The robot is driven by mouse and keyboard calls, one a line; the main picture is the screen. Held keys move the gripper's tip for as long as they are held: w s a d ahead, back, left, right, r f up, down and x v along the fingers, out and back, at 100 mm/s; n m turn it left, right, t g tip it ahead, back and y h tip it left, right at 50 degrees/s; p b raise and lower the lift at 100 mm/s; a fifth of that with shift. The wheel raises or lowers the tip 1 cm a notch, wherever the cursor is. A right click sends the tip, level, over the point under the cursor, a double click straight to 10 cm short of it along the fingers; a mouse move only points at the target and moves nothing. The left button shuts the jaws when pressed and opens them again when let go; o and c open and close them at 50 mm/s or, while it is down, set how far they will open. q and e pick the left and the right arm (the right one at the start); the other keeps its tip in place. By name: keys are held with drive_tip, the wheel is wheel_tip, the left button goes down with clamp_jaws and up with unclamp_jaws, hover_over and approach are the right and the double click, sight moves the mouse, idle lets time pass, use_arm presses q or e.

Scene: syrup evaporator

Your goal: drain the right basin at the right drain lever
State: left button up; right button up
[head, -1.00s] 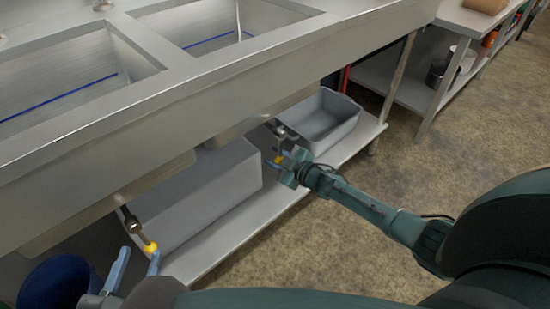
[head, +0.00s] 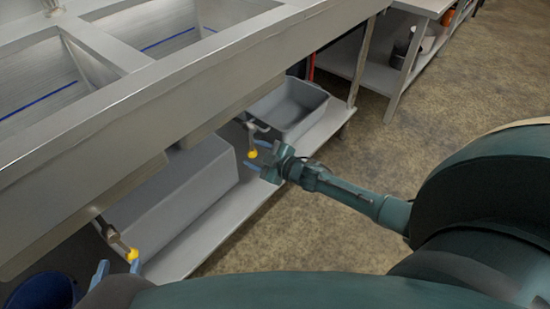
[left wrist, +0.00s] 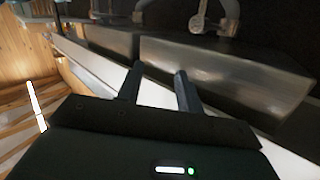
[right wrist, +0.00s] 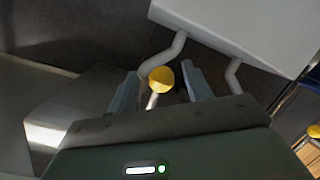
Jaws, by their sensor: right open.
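The right drain lever (head: 252,141) hangs under the sink front and ends in a yellow ball knob (head: 252,154). My right gripper (head: 256,160) is open at this knob. In the right wrist view the knob (right wrist: 161,80) shows between the two spread fingers, with no clear contact. The right basin (head: 228,12) is partly in view at the top, with a blue line on its wall. My left gripper (head: 117,267) is open and empty, low at the left, close to the yellow knob (head: 132,254) of the left lever. In the left wrist view its fingers (left wrist: 158,85) stand apart.
A grey open tub (head: 292,108) and a grey box (head: 170,205) stand on the low shelf (head: 215,222) under the sink. A blue bucket (head: 42,293) is at the lower left.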

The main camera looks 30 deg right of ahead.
use_arm(q)
drive_tip(key=shift+s+a+n+g+y+p, duration=0.2)
drive_tip(key=shift+s+g+p, duration=0.1)
drive_tip(key=shift+g+p, duration=0.35)
drive_tip(key=shift+s+a+n+g+y+p, duration=0.1)
drive_tip(key=shift+s+n+g+p, duration=0.15)
drive_tip(key=shift+g+p, duration=0.35)
use_arm(e)
drive_tip(key=v, duration=1)
